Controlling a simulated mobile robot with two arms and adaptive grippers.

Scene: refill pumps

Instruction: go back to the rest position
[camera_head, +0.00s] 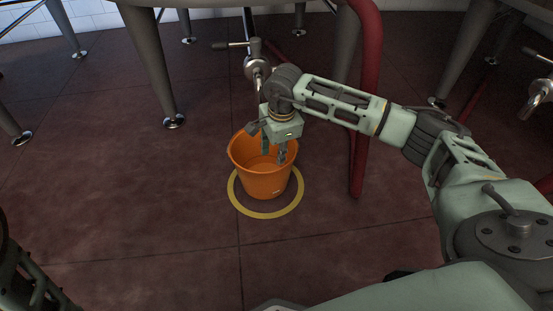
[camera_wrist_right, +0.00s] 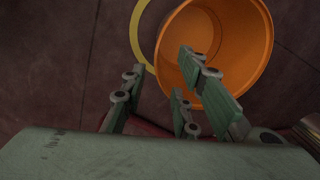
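An orange bucket (camera_head: 262,178) stands upright on the floor inside a yellow ring (camera_head: 289,211). It also shows in the right wrist view (camera_wrist_right: 252,40), partly covered by my fingers. My right gripper (camera_head: 273,150) points down over the bucket's opening in the head view.
A metal valve (camera_head: 256,66) with a lever handle is just behind my right gripper. A red pipe (camera_head: 362,120) rises close to my right forearm. Tank legs (camera_head: 150,62) stand at the back. The tiled floor (camera_head: 110,190) at left is clear.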

